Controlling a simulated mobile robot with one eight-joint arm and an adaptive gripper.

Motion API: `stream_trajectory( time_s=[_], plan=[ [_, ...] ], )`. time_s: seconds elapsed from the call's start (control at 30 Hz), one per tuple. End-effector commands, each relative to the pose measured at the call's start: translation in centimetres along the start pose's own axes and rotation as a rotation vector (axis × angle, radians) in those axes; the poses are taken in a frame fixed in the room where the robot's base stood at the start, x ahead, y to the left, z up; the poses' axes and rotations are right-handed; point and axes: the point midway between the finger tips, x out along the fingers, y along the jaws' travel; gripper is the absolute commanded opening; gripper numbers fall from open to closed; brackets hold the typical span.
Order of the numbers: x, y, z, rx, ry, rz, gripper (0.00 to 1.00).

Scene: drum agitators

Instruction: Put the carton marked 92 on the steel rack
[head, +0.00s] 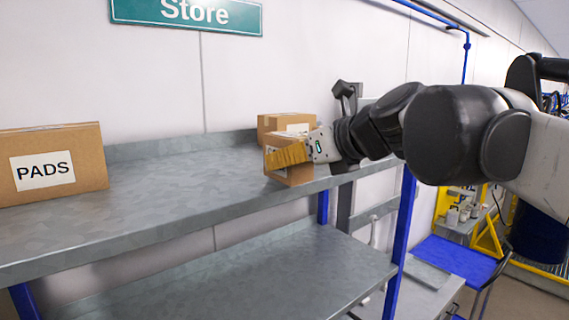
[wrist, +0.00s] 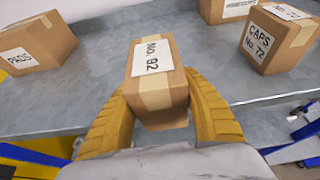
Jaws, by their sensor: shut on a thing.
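The carton marked No. 92 (wrist: 152,57) is a small brown box with a white label and tape. It sits between the yellow fingers of my gripper (wrist: 156,86), which is shut on it. In the head view the carton (head: 298,174) is partly hidden behind a finger of my gripper (head: 286,155). It is at the front edge of the steel rack's top shelf (head: 190,200), towards the right end. In the wrist view its near end overlaps the shelf's front edge. I cannot tell whether its underside touches the shelf.
A PADS carton (head: 55,165) stands at the left of the top shelf. A CAPS No. 72 carton (wrist: 275,38) and another carton (wrist: 228,10) stand behind and right of the held one in the wrist view. The middle shelf top is clear. A lower shelf (head: 250,275) is empty.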

Motion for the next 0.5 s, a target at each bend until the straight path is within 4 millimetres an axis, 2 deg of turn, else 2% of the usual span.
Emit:
stream_trajectory(
  time_s=[0.5],
  plan=[
    [4.3,0.1,1.7,0.0,-0.001,0.001,0.12]
  ],
)
